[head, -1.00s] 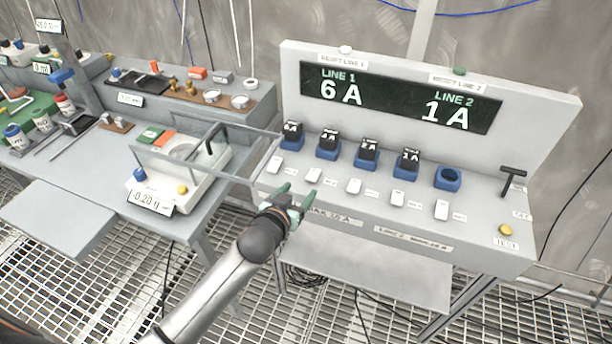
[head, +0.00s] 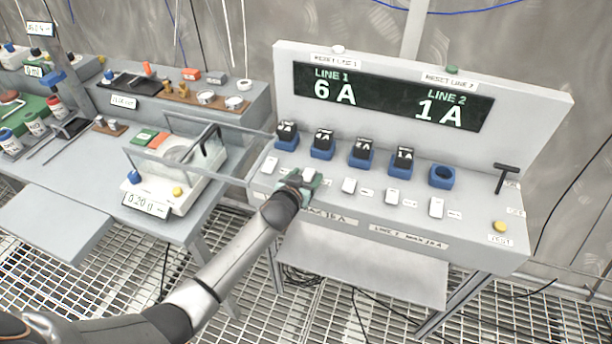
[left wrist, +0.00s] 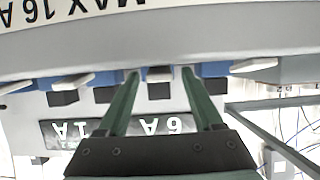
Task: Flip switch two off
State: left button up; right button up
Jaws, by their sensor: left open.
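A row of white switches runs along the front of the grey panel (head: 470,222). Switch two, second from the left (head: 308,174), is in line with my left gripper (head: 299,182). The left gripper is open, with its green fingers around the switch. In the left wrist view the picture is upside down, and switch two (left wrist: 160,74) shows between the two fingertips of the left gripper (left wrist: 160,75). I cannot tell whether a finger touches it. Switch one (head: 269,164) is left of the gripper and switch three (head: 348,185) is right of it. My right gripper is out of view.
Blue sockets with black plugs (head: 323,142) stand behind the switches; the rightmost socket (head: 441,176) is empty. The display (head: 395,95) reads LINE 1 6 A, LINE 2 1 A. A black T-handle (head: 506,177) and yellow button (head: 499,227) are at right. A clear-sided scale (head: 160,195) is left.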

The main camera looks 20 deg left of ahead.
pick_arm(q)
jog(key=shift+c, duration=0.3)
grip_shut()
dwell(0.3)
